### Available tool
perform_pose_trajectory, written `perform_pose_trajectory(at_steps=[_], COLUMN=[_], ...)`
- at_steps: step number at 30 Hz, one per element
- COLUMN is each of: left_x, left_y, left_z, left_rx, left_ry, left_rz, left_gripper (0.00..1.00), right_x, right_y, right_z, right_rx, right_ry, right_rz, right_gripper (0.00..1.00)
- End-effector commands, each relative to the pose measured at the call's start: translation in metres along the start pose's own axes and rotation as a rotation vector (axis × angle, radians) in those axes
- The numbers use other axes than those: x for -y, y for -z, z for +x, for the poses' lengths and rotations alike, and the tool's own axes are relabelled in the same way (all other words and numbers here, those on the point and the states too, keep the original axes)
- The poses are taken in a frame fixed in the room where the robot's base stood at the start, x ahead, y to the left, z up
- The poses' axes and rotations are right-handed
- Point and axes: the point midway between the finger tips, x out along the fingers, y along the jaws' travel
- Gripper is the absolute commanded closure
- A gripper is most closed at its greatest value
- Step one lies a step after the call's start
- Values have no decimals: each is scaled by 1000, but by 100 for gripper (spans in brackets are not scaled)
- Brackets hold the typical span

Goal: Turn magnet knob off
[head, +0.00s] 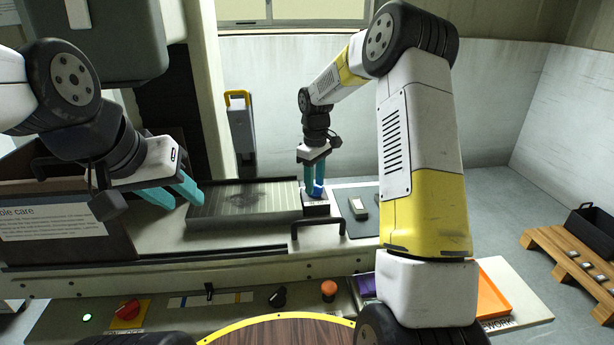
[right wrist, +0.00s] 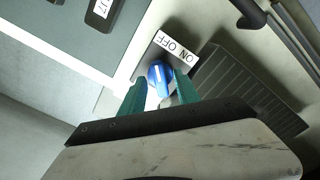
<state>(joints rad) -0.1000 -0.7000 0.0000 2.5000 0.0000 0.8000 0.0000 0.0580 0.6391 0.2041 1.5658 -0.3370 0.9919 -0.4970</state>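The magnet knob (right wrist: 161,75) is blue with a white line. It shows in the right wrist view beside a white ON/OFF label (right wrist: 175,48). In the head view the knob (head: 318,190) sits low between the teal fingers of my right gripper (head: 314,192). In the right wrist view the fingertips of my right gripper (right wrist: 161,78) flank the knob closely on both sides. I cannot tell whether they press on it. My left gripper (head: 187,205) is open and empty, above the left end of the ribbed plate.
The ribbed magnetic plate (head: 245,203) lies left of the knob. A black handle (head: 319,222) stands in front, and a dark mat (head: 358,212) with a small block lies to the right. The front panel holds a red knob (head: 127,309), black knob (head: 277,297) and orange button (head: 329,288).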

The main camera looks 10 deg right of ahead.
Motion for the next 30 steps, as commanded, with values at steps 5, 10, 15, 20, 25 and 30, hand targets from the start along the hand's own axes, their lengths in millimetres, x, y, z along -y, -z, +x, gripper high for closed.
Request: perform_pose_trajectory(at_steps=[5,10,15,20,25,30], left_x=[0,0,0,0,0,0], left_y=[0,0,0,0,0,0], left_z=[0,0,0,0,0,0], left_rx=[0,0,0,0,0,0], left_ry=[0,0,0,0,0,0], left_rz=[0,0,0,0,0,0], left_gripper=[64,64,64,64,64,64], right_x=[0,0,0,0,0,6], right_y=[1,1,1,0,0,-8], right_z=[-27,-56,-72,-76,-76,-92], right_rx=[-5,-4,-2,-1,-1,-18], right_ry=[-4,-4,-1,-1,-1,-17], right_rz=[-1,-1,0,-1,-1,21], right_gripper=[62,62,62,62,62,62])
